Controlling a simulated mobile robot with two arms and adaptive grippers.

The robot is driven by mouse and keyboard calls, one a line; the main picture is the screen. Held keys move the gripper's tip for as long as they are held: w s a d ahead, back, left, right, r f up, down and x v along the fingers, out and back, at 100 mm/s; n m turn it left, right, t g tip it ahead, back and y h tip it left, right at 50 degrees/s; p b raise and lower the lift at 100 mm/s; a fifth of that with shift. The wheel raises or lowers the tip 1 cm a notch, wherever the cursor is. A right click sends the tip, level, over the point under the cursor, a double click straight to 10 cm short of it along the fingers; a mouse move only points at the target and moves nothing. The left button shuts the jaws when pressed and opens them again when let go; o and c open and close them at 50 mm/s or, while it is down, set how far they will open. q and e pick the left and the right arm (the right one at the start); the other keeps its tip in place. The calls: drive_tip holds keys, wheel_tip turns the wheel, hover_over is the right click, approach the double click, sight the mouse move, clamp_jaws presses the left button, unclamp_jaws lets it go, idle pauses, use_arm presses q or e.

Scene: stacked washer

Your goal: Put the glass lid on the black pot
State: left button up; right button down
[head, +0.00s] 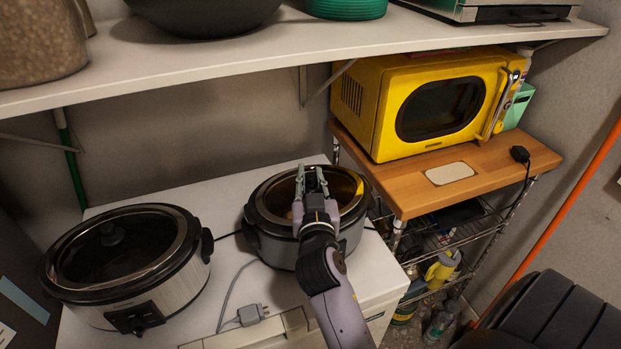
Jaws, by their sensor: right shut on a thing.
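A grey slow cooker with a black rim, the right-hand pot (275,245), stands on the white top. My right gripper (312,182) reaches over its middle, fingers pointing to the far rim. It is shut on what looks like the glass lid (343,187), whose dark, shiny surface shows a yellow-brown sheen inside the rim. The grasped part is hidden by the fingers, and I cannot tell whether the lid is seated. My left gripper is not in view.
A shelf (300,50) overhangs the back, with a black bowl (205,14) on it. A yellow microwave (385,120) stands on a wooden board (500,170) at right. A plug and cord (250,314) lie on the white top near the front.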

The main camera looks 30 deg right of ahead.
drive_tip(key=shift+r, duration=0.1)
drive_tip(key=c, duration=1.4)
unclamp_jaws()
drive_tip(key=shift+o, duration=0.2)
